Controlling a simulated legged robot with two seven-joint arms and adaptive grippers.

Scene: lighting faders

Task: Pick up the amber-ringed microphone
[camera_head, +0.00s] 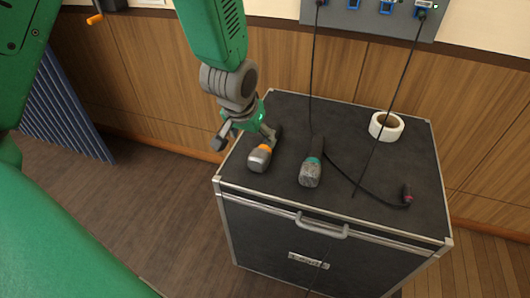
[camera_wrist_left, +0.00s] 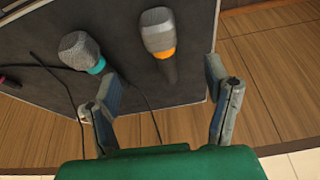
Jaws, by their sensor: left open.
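The amber-ringed microphone (camera_head: 260,157) lies on the black case top near its left edge, its grey head toward the front. In the left wrist view the amber-ringed microphone (camera_wrist_left: 158,32) has its dark handle in line with the space between the fingers. My left gripper (camera_head: 245,138) is open and empty above the handle end, partly covering it. Both its fingers show in the left wrist view (camera_wrist_left: 161,75), apart from each other. A teal-ringed microphone (camera_head: 311,171) lies to the right; it also shows in the left wrist view (camera_wrist_left: 80,51). My right gripper is out of view.
The black case (camera_head: 345,222) has metal edges and a front handle (camera_head: 321,226). A white tape roll (camera_head: 386,126) sits at the back right. Black cables (camera_head: 372,198) hang from the wall panel (camera_head: 383,20) and cross the top. A pink-tipped plug (camera_head: 407,195) lies at right.

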